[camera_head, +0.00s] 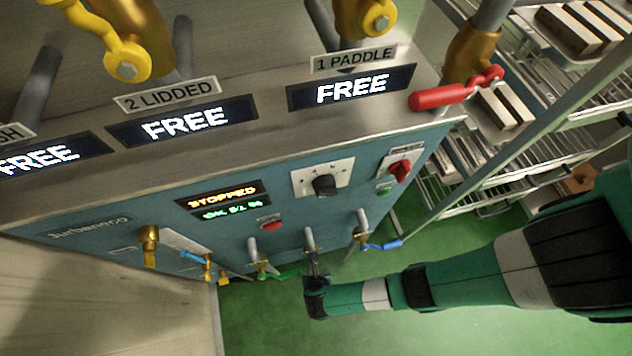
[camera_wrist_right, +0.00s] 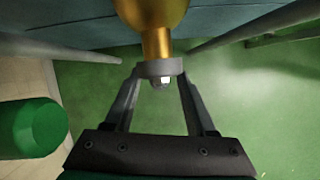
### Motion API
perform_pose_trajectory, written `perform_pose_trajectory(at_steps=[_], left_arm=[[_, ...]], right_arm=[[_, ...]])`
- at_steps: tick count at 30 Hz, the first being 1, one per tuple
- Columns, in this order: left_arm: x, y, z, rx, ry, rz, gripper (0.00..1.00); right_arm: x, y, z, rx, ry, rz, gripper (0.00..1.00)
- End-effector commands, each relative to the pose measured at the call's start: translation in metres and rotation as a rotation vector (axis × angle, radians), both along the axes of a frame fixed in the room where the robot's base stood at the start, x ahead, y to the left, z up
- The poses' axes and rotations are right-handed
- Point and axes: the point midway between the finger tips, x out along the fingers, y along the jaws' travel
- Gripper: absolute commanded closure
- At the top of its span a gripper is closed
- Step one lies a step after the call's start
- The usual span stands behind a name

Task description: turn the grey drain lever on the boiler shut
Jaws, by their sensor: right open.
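In the head view, my right gripper (camera_head: 314,266) is at the lower front of the blue boiler (camera_head: 130,232), between a green-handled valve (camera_head: 285,275) and a blue-handled valve (camera_head: 384,246). In the right wrist view, a brass valve body (camera_wrist_right: 152,14) ends in a grey hub with a bolt (camera_wrist_right: 161,69); this appears to belong to the grey drain lever. The right gripper (camera_wrist_right: 160,80) is open, one finger on each side of the hub. The lever's handle cannot be made out, so its angle is unclear. My left gripper is out of view.
The green handle (camera_wrist_right: 35,127) is close on the left in the wrist view. A red lever (camera_head: 442,96) sticks out at the boiler's top right corner. A wire rack (camera_head: 470,205) stands to the right. Green floor (camera_head: 260,320) is clear below.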

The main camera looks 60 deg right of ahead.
Motion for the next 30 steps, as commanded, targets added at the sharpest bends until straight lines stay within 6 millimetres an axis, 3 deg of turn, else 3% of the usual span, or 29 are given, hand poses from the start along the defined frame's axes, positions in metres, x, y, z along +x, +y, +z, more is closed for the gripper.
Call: perform_pose_trajectory(at_steps=[3, 11, 21, 30], left_arm=[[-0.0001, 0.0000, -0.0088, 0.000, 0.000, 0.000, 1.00], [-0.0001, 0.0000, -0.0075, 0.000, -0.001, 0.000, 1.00], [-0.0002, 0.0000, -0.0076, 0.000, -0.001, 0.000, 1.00], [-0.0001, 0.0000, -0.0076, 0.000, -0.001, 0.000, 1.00]], right_arm=[[0.0022, -0.0033, -0.0107, 0.000, 0.000, -0.001, 0.44], [0.0026, -0.0039, -0.0100, 0.000, -0.001, 0.000, 0.44], [0.0026, -0.0038, -0.0099, 0.000, -0.001, 0.000, 1.00], [0.0024, -0.0037, -0.0100, 0.000, -0.001, 0.000, 1.00]])
